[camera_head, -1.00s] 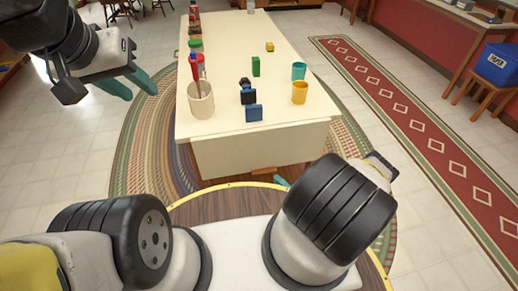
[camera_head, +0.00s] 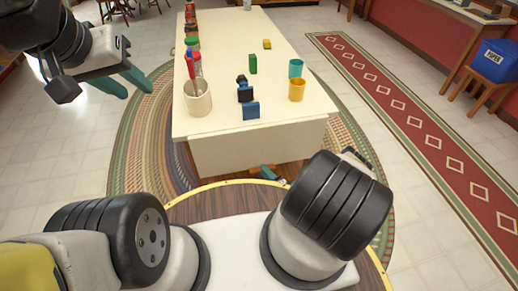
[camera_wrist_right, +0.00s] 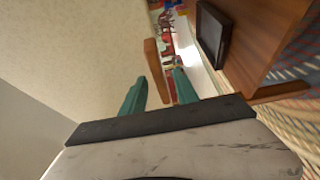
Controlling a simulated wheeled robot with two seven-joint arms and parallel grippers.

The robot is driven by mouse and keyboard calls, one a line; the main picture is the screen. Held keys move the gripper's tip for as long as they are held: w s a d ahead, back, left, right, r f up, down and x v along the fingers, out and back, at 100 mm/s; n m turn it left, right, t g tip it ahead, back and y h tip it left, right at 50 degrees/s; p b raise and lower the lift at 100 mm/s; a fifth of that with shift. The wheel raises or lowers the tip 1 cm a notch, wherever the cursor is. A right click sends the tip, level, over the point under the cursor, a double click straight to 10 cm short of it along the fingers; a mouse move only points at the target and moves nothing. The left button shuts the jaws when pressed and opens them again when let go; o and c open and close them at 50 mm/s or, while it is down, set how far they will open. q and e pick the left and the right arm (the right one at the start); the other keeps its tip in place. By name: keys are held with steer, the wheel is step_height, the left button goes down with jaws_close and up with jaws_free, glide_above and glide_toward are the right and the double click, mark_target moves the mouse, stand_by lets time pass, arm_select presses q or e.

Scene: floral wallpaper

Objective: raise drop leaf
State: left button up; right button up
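The cream table (camera_head: 222,55) has its near-end drop leaf (camera_head: 255,150) hanging down steeply towards me. My right gripper (camera_head: 268,173) is low at the leaf's bottom edge, mostly hidden behind my own arm. In the right wrist view its two teal fingers (camera_wrist_right: 158,92) are apart, with a broad cream surface (camera_wrist_right: 80,60) close by on the left. An orange-brown bar (camera_wrist_right: 155,70) shows beyond and between the fingers; I cannot tell whether they touch anything. My left gripper (camera_head: 137,80) is open and empty, left of the table.
On the tabletop stand a cream pot (camera_head: 197,98) with utensils, a yellow cup (camera_head: 297,89), a teal cup (camera_head: 296,68), blue blocks (camera_head: 250,110) and a green block (camera_head: 253,64). A blue bin (camera_head: 497,62) sits on a stool at right.

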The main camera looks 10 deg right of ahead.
jaws_close()
stand_by(1.3)
